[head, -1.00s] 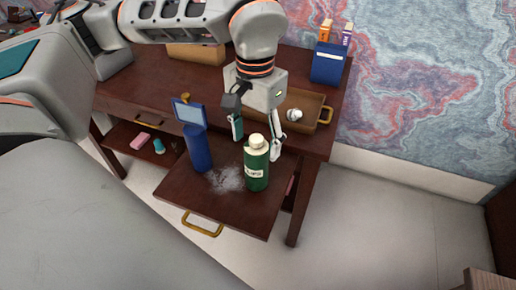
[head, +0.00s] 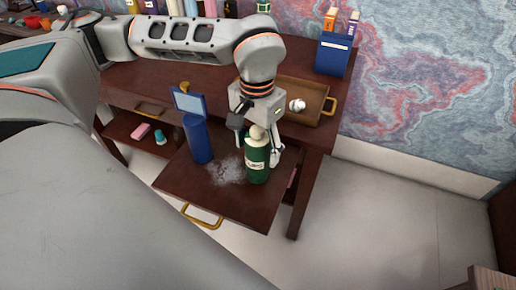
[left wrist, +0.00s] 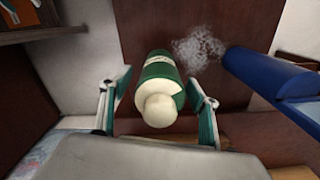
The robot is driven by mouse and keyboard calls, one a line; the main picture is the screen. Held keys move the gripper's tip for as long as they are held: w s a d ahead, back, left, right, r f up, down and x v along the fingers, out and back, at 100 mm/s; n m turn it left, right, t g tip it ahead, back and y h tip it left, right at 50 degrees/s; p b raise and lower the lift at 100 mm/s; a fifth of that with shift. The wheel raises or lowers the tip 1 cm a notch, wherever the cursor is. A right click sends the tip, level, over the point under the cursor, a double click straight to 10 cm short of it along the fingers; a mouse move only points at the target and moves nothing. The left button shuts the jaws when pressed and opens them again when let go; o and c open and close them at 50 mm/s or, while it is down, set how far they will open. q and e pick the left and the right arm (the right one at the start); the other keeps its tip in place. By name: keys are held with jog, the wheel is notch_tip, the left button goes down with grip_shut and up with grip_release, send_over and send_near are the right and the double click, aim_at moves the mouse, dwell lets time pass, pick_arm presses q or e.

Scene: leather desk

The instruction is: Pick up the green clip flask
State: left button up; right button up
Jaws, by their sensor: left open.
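The green flask (head: 257,163) has a cream cap and a pale label and stands upright on the pulled-out drawer board (head: 225,198). My left gripper (head: 258,150) is open at the flask, behind it in the head view, with a finger showing on each side. In the left wrist view, the flask (left wrist: 160,85) shows cap-first between the two spread fingers of my left gripper (left wrist: 157,105). There are gaps on both sides of it. My right gripper is not in view.
A blue bottle-like object (head: 198,138) stands left of the flask; it also shows in the left wrist view (left wrist: 270,75). A wooden tray (head: 312,88) and a blue box (head: 332,55) lie on the desk behind. A pale powdery patch (head: 226,170) marks the board.

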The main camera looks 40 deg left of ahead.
pick_arm(q)
jog(key=shift+r, duration=0.1)
jog(key=c, duration=1.3)
